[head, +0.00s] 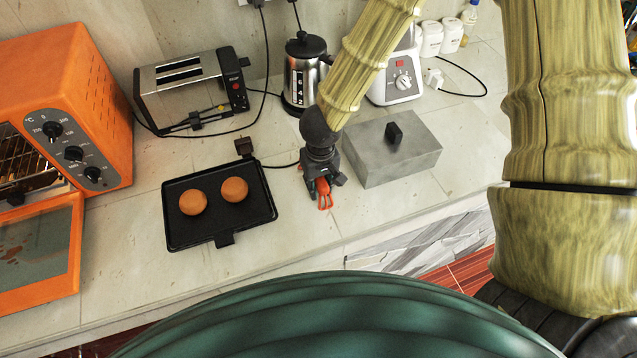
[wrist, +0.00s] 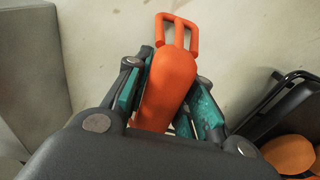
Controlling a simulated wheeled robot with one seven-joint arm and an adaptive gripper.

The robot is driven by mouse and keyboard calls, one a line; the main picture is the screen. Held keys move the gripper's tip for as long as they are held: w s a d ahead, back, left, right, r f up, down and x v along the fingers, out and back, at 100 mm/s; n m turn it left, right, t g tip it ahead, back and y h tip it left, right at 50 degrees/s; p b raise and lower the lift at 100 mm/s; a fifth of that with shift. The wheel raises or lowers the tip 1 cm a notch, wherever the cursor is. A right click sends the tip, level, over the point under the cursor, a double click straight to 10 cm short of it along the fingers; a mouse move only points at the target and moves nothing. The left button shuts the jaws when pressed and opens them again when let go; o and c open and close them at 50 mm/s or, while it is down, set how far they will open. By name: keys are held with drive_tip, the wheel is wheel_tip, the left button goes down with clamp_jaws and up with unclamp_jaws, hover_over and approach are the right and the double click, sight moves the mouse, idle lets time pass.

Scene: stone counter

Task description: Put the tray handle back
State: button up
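An orange-red tray handle with a looped end (wrist: 172,85) is between the teal-padded fingers of my gripper (wrist: 172,100). The fingers are shut on it; the loop sticks out past them. In the head view the handle (head: 324,194) hangs under my gripper (head: 322,180), near the counter, right of the tray. Whether it touches the counter I cannot tell. A black rectangular tray (head: 215,222) lies flat on the counter with two orange-brown round pieces on it. Its near edge has a short black tab (head: 224,240). The tray partly shows at the right of the wrist view (wrist: 262,112).
A grey box with a black knob (head: 385,160) stands close right of my gripper. An orange oven (head: 85,90) with its door (head: 40,250) open is at left. A toaster (head: 190,90), kettle (head: 300,75) and blender (head: 395,80) stand behind. Counter between tray and gripper is clear.

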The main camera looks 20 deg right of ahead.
drive_tip(key=o, duration=0.3)
drive_tip(key=r, duration=0.4)
drive_tip(key=r+p, duration=0.1)
drive_tip(key=r, duration=0.3)
drive_tip(key=r+p, duration=0.1)
drive_tip(key=r, duration=0.3)
drive_tip(key=shift+s+r, duration=0.15)
drive_tip(key=shift+s, duration=0.2)
idle(1.1)
